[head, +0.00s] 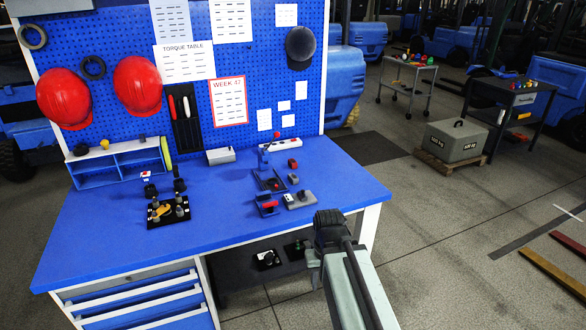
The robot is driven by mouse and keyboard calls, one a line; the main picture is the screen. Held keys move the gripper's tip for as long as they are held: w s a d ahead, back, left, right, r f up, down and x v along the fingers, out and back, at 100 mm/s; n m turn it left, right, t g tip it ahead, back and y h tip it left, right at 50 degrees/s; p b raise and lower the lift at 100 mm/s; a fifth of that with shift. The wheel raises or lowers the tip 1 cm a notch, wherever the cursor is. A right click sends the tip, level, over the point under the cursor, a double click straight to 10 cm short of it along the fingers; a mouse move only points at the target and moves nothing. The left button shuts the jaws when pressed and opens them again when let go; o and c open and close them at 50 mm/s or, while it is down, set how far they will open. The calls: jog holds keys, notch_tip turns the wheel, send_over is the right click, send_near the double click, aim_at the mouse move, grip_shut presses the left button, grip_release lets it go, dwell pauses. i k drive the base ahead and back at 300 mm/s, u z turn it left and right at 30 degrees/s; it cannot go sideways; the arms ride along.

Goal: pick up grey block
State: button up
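Several grey things could be the grey block, and I cannot tell which is meant. A large grey block (455,141) with a handle on top and a dark label sits on a wooden pallet on the floor at right. A small grey piece (300,200) lies on the blue workbench (110,240) near its right front edge. My gripper (329,217) is dark and seen from behind, at the bench's right front corner, apart from the large block. Its fingers are too unclear to judge.
Fixtures with levers and a black plate of small parts (168,211) stand on the bench. A blue shelf (118,163) is at its back left. Bars (553,272) lie on the floor at right. Floor between bench and pallet is clear.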

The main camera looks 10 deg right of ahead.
aim_at(293, 178)
jog(key=z, duration=0.95)
jog(key=i, duration=1.75)
jog(key=u, duration=3.65)
jog(key=i, duration=1)
